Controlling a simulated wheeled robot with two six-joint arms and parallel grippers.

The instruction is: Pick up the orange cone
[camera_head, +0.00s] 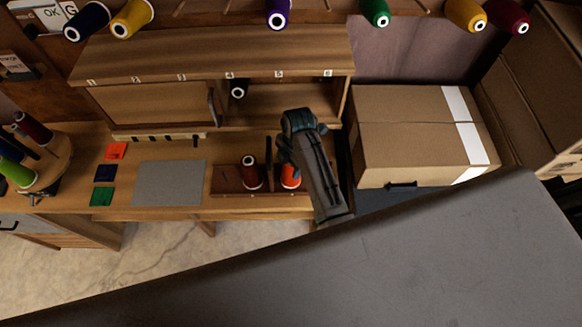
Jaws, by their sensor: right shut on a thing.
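The orange cone (290,178) is at the right end of a small wooden block (228,183) on the workbench. My right gripper (288,163) comes down over its top from above and is shut on it. The gripper and my arm hide the upper part of the cone. I cannot tell whether the cone's base still touches the block. My left gripper is not in view.
A dark red cone (251,172) stands close by on the same block, with a thin dark peg (269,155) between. A cardboard box (415,130) is to the right. A grey mat (169,183) and coloured squares lie left. A numbered shelf (215,53) is behind.

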